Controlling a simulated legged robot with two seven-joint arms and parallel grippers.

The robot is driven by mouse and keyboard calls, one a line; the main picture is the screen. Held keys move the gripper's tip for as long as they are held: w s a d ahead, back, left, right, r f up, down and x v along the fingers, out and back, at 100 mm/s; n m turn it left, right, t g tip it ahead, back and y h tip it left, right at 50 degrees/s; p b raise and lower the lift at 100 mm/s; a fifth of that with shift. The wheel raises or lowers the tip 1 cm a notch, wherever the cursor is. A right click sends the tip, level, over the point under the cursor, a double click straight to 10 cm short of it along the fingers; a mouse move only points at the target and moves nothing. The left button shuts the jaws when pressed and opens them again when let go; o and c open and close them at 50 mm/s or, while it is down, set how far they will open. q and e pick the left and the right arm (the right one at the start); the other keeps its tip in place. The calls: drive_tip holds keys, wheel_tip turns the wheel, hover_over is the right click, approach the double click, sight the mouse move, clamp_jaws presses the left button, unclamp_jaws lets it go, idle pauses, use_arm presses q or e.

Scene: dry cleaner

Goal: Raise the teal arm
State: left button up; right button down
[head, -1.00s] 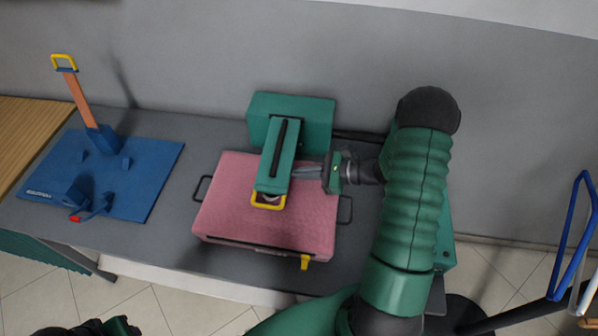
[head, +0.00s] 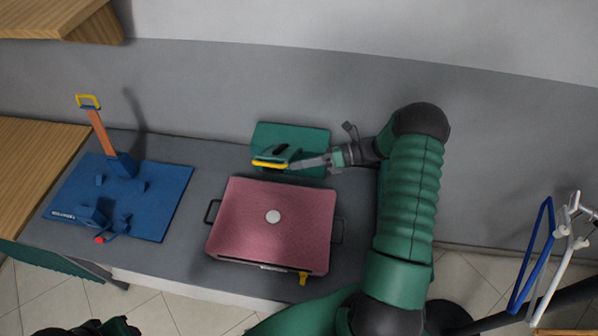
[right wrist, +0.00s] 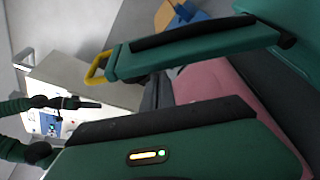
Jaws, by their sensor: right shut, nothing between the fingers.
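The teal arm (head: 290,153) is raised off the pink case, tilted up toward the head camera and foreshortened. Its yellow handle (head: 268,164) is at its near end. In the right wrist view the teal arm (right wrist: 200,48) and the yellow handle (right wrist: 97,68) stand clear above the pink surface. My right gripper (head: 300,163) is shut and empty, its fingers reaching in from the right at the arm's underside; exact contact is unclear. A dark part of my left arm (head: 105,328) shows at the bottom edge; its jaw state cannot be made out.
The pink case (head: 245,230) with a pale disc (head: 273,217) lies below, in front of the teal base (head: 315,140). A blue board (head: 150,205) with an orange lever (head: 101,132) stands left. A blue and white rack (head: 545,250) is at the right.

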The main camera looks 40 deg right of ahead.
drive_tip(key=w+d+r+b, duration=0.4)
drive_tip(key=w+d+r, duration=0.2)
drive_tip(key=w+d, duration=0.3)
drive_tip(key=shift+w+d+r, duration=0.15)
drive_tip(key=shift+d+r, duration=0.25)
drive_tip(key=shift+d, duration=0.5)
drive_tip(key=s+a+r+b, duration=0.4)
drive_tip(key=s+a+r, duration=0.1)
drive_tip(key=s+a, duration=0.5)
drive_tip(key=shift+s+a, duration=0.2)
drive_tip(key=shift+s, duration=0.8)
drive_tip(key=shift+d, duration=0.1)
